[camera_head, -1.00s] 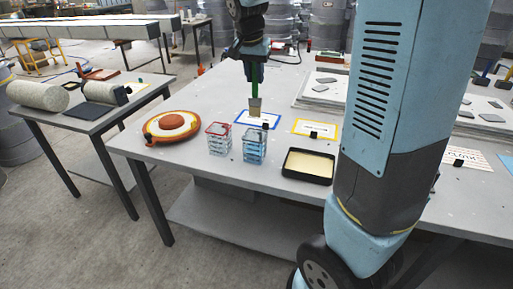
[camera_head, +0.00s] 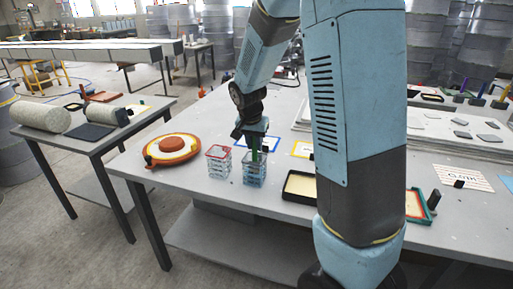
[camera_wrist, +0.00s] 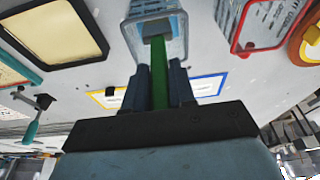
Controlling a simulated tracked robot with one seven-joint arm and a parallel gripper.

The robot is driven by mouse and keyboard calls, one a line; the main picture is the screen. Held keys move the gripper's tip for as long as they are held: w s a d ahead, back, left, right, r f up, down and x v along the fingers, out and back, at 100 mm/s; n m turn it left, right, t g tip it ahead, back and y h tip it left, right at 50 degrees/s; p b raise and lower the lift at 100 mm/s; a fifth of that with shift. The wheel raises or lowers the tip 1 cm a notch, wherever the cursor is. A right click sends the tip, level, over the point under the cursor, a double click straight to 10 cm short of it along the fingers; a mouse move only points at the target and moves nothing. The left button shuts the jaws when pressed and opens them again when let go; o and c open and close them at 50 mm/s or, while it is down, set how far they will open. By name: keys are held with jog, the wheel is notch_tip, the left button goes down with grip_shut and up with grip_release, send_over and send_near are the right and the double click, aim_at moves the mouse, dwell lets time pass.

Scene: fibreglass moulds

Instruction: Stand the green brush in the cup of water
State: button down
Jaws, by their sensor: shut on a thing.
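My gripper (camera_head: 256,139) is shut on the handle of the green brush (camera_wrist: 159,72). The brush (camera_head: 254,155) hangs bristles down, roughly upright, at the clear blue-tinted cup (camera_head: 254,177). In the wrist view, the brush's lower end shows within the mouth of that cup (camera_wrist: 178,48). I cannot tell whether the bristles touch the bottom. A second clear cup with a red rim (camera_head: 218,163) stands just to its left and also shows in the wrist view (camera_wrist: 237,30).
An orange round mould (camera_head: 172,149) lies left of the cups. A black tray with cream contents (camera_head: 298,186) lies to the right. A blue-framed card (camera_wrist: 207,86) and a yellow-framed card (camera_head: 302,149) lie behind. The table's front edge is close to the cups.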

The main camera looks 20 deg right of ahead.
jog(key=shift+f, duration=0.95)
jog(key=c, duration=0.9)
grip_release()
jog(key=shift+c, duration=0.2)
jog(key=v, duration=1.2)
jog(key=s+d+r+n+t+y, duration=0.1)
jog(key=s+r+n, duration=0.2)
jog(key=s, duration=0.9)
jog(key=s+d+r+n+t, duration=0.1)
jog(key=s+r+n, duration=0.3)
jog(key=s, duration=0.9)
jog(key=shift+s+d+r+t+y, duration=0.2)
jog(key=shift+d+r+t+y, duration=0.25)
jog(key=shift+r, duration=0.45)
